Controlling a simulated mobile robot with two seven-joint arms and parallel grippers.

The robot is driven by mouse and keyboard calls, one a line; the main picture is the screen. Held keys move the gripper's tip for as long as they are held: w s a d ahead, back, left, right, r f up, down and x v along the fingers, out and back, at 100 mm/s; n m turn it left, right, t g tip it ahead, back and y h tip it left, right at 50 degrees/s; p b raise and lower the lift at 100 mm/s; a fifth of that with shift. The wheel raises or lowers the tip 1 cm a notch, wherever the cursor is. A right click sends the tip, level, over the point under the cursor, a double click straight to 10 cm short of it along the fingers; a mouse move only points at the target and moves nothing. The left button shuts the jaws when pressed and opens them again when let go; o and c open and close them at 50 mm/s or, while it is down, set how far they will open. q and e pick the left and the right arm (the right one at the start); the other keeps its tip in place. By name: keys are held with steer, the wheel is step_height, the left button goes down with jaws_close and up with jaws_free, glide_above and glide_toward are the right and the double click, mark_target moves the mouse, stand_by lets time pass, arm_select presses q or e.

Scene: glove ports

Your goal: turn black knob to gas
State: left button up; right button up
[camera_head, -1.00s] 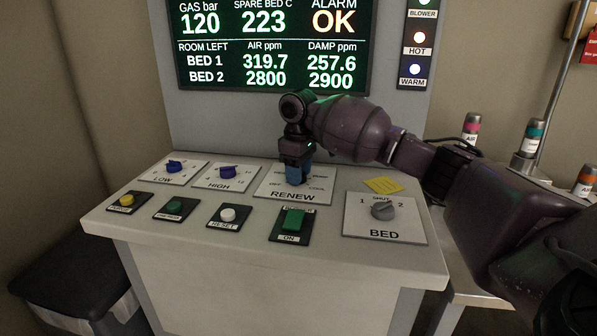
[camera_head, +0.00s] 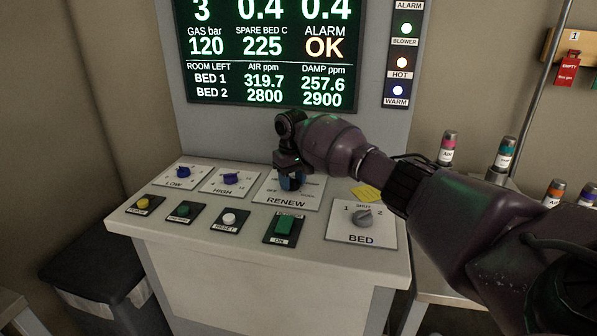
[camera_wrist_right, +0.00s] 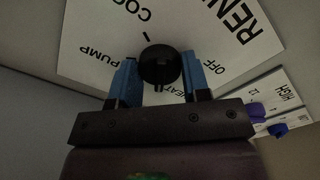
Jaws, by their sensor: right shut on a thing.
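The black knob (camera_wrist_right: 161,66) sits on the white RENEW plate (camera_wrist_right: 95,50), where parts of the words PUMP, COOL, HEAT and OFF show around it in the right wrist view. The RENEW plate also shows in the head view (camera_head: 286,201). My right gripper (camera_wrist_right: 160,80) has its blue fingers on both sides of the knob and is shut on it. In the head view the right gripper (camera_head: 291,182) reaches down onto the plate and hides the knob. No GAS label is readable on the visible part of the plate. My left gripper is not in view.
The grey BED knob (camera_head: 362,218) stands right of RENEW, with a yellow note (camera_head: 366,193) behind it. The display (camera_head: 270,60) rises behind.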

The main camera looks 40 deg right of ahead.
steer(key=shift+a+r+m+p, duration=0.1)
steer(key=shift+r+m+p, duration=0.35)
steer(key=shift+m+p, duration=0.95)
steer(key=shift+p, duration=0.1)
steer(key=shift+f+m+p, duration=0.25)
steer(key=shift+m+p, duration=0.75)
steer(key=shift+p, duration=0.05)
steer(key=shift+f+m+p, duration=0.2)
steer(key=shift+m+p, duration=0.5)
steer(key=shift+m, duration=0.1)
steer(key=o, duration=0.9)
